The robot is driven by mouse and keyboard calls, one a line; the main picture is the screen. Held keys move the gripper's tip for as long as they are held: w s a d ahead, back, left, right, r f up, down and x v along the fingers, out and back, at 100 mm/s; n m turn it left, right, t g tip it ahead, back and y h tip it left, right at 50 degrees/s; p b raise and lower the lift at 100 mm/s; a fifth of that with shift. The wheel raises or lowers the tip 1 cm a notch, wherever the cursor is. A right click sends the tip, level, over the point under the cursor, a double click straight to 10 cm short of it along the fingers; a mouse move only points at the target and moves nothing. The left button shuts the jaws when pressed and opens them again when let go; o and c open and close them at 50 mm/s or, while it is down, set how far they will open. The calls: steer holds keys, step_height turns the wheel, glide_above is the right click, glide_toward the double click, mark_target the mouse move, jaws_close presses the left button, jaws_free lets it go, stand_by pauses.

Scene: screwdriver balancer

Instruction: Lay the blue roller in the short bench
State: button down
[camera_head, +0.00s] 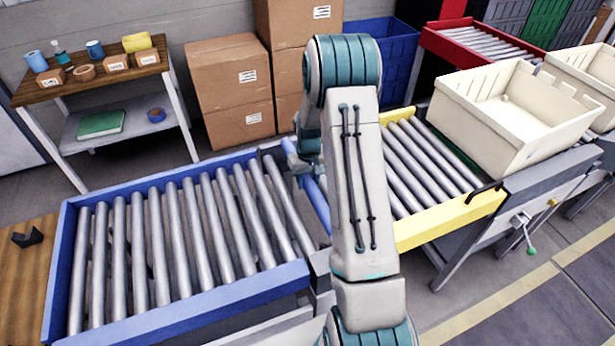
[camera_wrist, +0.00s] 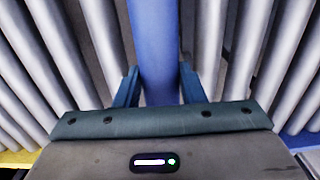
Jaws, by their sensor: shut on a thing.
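The blue roller (camera_head: 316,200) lies in the gap between the blue-framed roller bench (camera_head: 185,318) and the yellow-framed roller bench (camera_head: 450,219), roughly in line with their grey rollers. My arm hides part of it in the head view. In the wrist view the blue roller (camera_wrist: 154,45) runs between the two fingers of my gripper (camera_wrist: 157,85), which is shut on it. I cannot tell from the frames which bench is the short one, nor whether the roller's ends rest on anything.
Grey rollers flank the gripper closely on both sides. A cream crate (camera_head: 490,131) stands on the right-hand line. Cardboard boxes (camera_head: 228,75), a blue bin (camera_head: 398,60) and a wooden-topped side table (camera_head: 85,77) stand behind. A red-framed bench (camera_head: 432,40) is at the back right.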

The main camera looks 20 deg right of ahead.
steer(key=shift+f+b, duration=2)
steer(key=shift+f, duration=1)
steer(key=c, duration=0.9)
jaws_free()
steer(key=shift+o, duration=0.2)
step_height(320, 180, up, 14)
steer(key=shift+f+b, duration=0.1)
steer(key=shift+b, duration=0.65)
steer(key=s+a+r+t, duration=0.1)
steer(key=s+a+r, duration=0.2)
steer(key=s, duration=0.6)
steer(key=s+a+r+t, duration=0.1)
steer(key=s+a+r, duration=0.3)
steer(key=s, duration=0.5)
steer(key=s+a+r+t, duration=0.1)
steer(key=s+a+r, duration=0.3)
steer(key=s, duration=0.5)
steer(key=shift+a+r, duration=0.25)
steer(key=shift+r, duration=0.45)
